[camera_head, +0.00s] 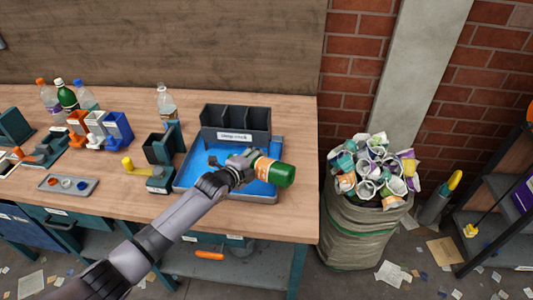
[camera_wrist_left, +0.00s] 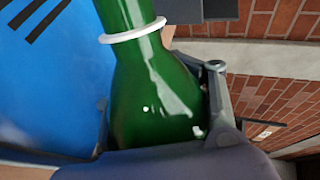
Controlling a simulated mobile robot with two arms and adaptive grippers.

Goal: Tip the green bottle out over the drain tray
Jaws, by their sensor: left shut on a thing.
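The green bottle (camera_head: 283,175) has an orange label and lies tilted close to horizontal, its base end to the right. My left gripper (camera_head: 240,164) is shut on it, above the right part of the blue drain tray (camera_head: 190,173). The left wrist view shows the green bottle (camera_wrist_left: 150,90) close up between the fingers, with a white ring around its neck. The mouth is cut off there, and my gripper hides the neck in the head view. The blue tray surface (camera_wrist_left: 50,85) shows beside the neck. My right gripper is not in view.
A dark compartment bin (camera_head: 236,136) stands behind the tray. Several bottles, including another green one (camera_head: 66,97), stand at the back left, near coloured holders (camera_head: 118,128). A full waste sack (camera_head: 355,230) stands right of the bench.

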